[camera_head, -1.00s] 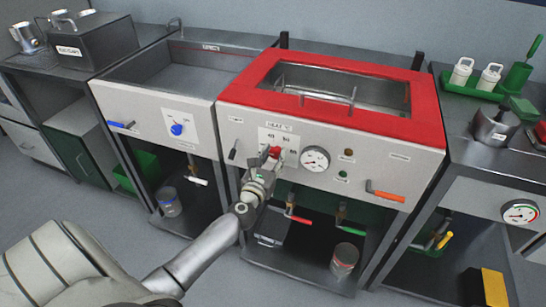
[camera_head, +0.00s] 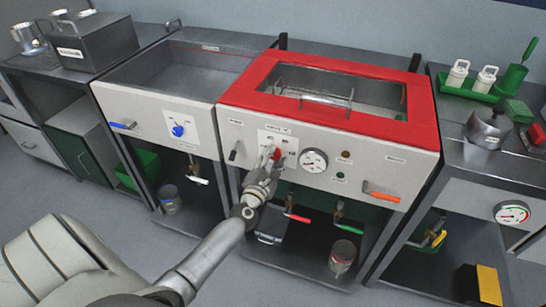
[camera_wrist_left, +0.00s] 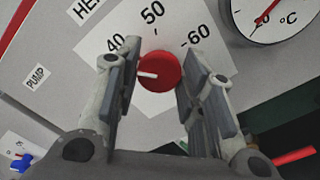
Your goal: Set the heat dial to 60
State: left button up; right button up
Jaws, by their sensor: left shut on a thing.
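The red heat dial (camera_head: 276,154) is on the white front panel of the red-rimmed unit. In the left wrist view the dial (camera_wrist_left: 159,71) is a round red knob with a white line that points left, to a spot below the 40 mark. The numbers 40, 50 and 60 stand around its top on a white scale plate (camera_wrist_left: 178,38). My left gripper (camera_head: 270,165) is at the dial, and its fingers (camera_wrist_left: 155,90) are on both sides of the knob, shut on it. My right gripper is not in view.
A round temperature gauge (camera_head: 314,161) is just right of the dial. A dark lever (camera_head: 233,150) is to its left, and an orange handle (camera_head: 381,196) farther right. A blue knob (camera_head: 178,131) is on the neighbouring basin unit. Red-handled piping (camera_head: 297,217) is below.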

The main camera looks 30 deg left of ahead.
pick_arm(q)
jog(key=m+p, duration=0.1)
jog(key=m, duration=0.5)
jog(key=shift+d+f+m+p, duration=0.1)
jog(key=shift+m+p, duration=0.2)
jog(key=shift+p, duration=0.1)
jog(key=m+p, duration=0.1)
jog(key=m, duration=0.2)
jog(key=shift+f+m, duration=0.1)
jog(key=shift+m, duration=0.2)
jog(key=m+p, duration=0.1)
jog(key=m, duration=0.2)
jog(key=shift+m, duration=0.3)
jog(key=m+p, duration=0.1)
jog(key=m, duration=0.5)
jog(key=shift+f+p, duration=0.15)
jog(key=shift+p, duration=0.2)
jog(key=m, duration=0.3)
jog(key=shift+f+m+p, duration=0.1)
jog(key=shift+m+p, duration=0.2)
jog(key=shift+m, duration=0.1)
jog(key=shift+s+m, duration=0.1)
jog(key=shift+m, duration=1.3)
jog(key=shift+a, duration=0.2)
